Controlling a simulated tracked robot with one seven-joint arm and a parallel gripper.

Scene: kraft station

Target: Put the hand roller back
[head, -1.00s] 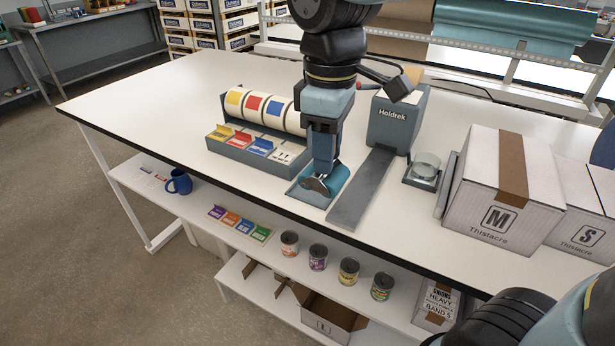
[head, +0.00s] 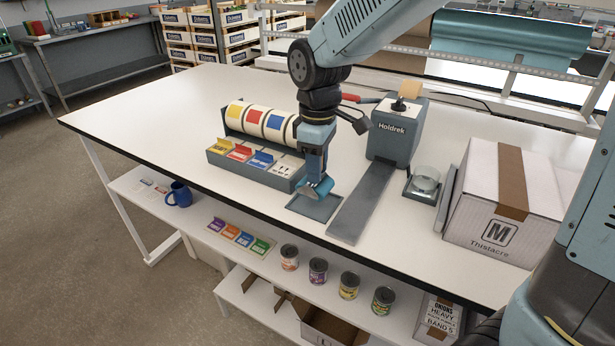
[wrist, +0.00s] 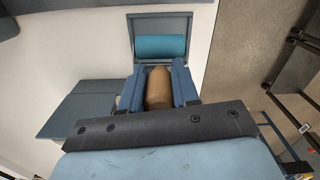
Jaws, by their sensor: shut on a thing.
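The hand roller has a teal cylinder (head: 318,188) and a brown handle (wrist: 158,88). My gripper (head: 314,172) is shut on the handle, seen between the two blue fingers in the wrist view (wrist: 159,90). The cylinder is at the far part of a shallow grey tray (head: 312,208), whose near part is bare. In the wrist view the cylinder (wrist: 160,47) shows against the tray (wrist: 160,21). The roller looks slightly above the tray, but I cannot tell the exact gap.
A grey rack of coloured label rolls (head: 262,122) stands close on the left. The Holdrek dispenser (head: 394,135) with its long grey plate (head: 363,200) is on the right. A glass jar (head: 425,180) and a white carton (head: 500,215) stand farther right. The table's far left is clear.

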